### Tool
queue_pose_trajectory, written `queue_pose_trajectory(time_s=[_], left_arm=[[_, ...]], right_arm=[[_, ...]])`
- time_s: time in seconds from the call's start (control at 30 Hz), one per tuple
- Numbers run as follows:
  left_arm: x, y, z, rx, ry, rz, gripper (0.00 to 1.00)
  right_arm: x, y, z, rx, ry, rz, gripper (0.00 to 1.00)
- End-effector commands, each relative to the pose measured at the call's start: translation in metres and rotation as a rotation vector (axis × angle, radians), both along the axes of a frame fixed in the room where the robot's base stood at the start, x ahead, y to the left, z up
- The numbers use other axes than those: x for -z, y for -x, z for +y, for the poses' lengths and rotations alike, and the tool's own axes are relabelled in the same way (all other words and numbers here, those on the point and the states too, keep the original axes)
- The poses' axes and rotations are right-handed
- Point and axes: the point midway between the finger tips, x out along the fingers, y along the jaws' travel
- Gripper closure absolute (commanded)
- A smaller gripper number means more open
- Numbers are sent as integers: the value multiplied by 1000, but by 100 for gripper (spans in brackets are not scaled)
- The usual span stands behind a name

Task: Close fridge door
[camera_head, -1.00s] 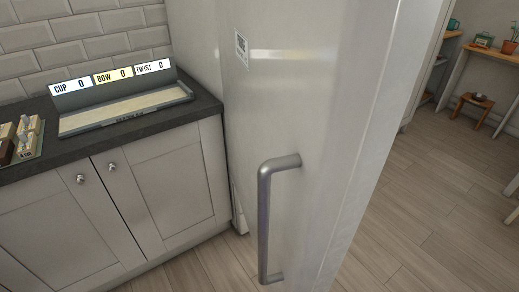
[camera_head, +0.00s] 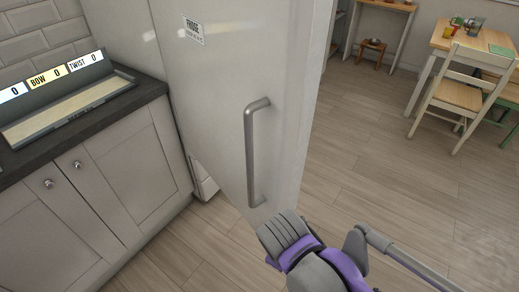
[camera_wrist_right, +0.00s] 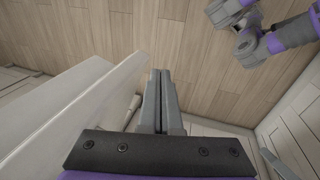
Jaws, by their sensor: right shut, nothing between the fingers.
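The fridge door (camera_head: 215,90) stands ajar in the head view, a tall pale panel with a label near its top and a vertical grey bar handle (camera_head: 250,155). A small white part of the fridge body (camera_head: 203,178) shows low behind it. My purple and grey right arm is at the bottom of the head view, near the handle's lower end; its fingertips are not clear there. In the right wrist view my right gripper (camera_wrist_right: 161,80) is shut and empty. A pale panel edge (camera_wrist_right: 85,100), apparently the door, lies just left of it. My left gripper is not identifiable.
A counter with grey cabinets (camera_head: 110,175) and a scoreboard tray (camera_head: 70,105) stands left of the door. Open wood floor (camera_head: 380,130) lies to the right. A chair (camera_head: 455,95) and table (camera_head: 440,40) stand at the far right.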

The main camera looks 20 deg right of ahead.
Motion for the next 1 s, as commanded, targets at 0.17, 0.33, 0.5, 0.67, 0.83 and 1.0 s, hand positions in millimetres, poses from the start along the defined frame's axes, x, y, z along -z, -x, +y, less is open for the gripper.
queue_pose_trajectory(time_s=[0.17, 0.33, 0.5, 0.67, 0.83, 1.0], left_arm=[[-79, -5, 0, 0, 0, -25, 5], [-129, -15, 0, 0, 0, -46, 5], [-155, -23, 1, 0, 0, -61, 5], [-157, -24, 1, 0, 0, -62, 5], [-156, -23, 1, 0, 0, -61, 5], [-157, -23, 1, 0, 0, -62, 5]], right_arm=[[-137, -40, 42, -514, 321, 186, 100], [-243, -70, 86, -865, 604, 348, 100], [-302, -82, 115, -1023, 766, 443, 100], [-308, -84, 117, -1054, 802, 471, 100], [-289, -89, 99, -1050, 798, 472, 100], [-263, -99, 75, -1050, 797, 472, 100]])
